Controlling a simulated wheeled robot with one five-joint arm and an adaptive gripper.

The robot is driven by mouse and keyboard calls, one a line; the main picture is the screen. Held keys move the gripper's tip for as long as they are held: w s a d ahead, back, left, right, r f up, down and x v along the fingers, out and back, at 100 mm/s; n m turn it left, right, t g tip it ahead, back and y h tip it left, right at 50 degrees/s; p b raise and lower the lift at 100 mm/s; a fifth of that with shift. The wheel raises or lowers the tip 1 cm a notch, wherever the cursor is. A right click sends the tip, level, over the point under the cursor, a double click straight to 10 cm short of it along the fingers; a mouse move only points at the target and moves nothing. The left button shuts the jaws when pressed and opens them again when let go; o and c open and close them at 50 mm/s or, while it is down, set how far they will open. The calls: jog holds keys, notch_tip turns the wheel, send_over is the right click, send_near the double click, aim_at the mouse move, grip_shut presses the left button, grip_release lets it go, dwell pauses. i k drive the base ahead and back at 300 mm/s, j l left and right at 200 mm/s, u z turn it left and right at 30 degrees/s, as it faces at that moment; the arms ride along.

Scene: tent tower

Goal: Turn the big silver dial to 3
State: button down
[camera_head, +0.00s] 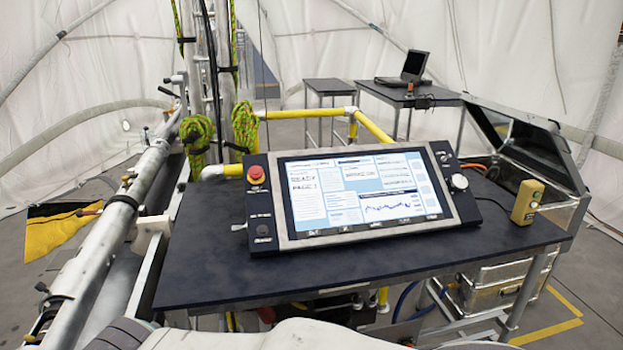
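The big silver dial (459,182) is a round, pale metal knob on the right side strip of a tilted control panel (263,213). Its pointer and the numbers around it are too small to read. The panel's screen (362,190) is lit and shows "READY" and "PAGE 1" at its left. My gripper is not in view.
The panel stands on a dark table (210,260). A red emergency button (256,172) and a black knob (262,229) are on its left strip. A yellow hand control (526,202) stands at the table's right. An open metal case (568,180) is beyond the right edge.

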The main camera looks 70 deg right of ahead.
aim_at(458, 182)
jog(key=z, duration=2.25)
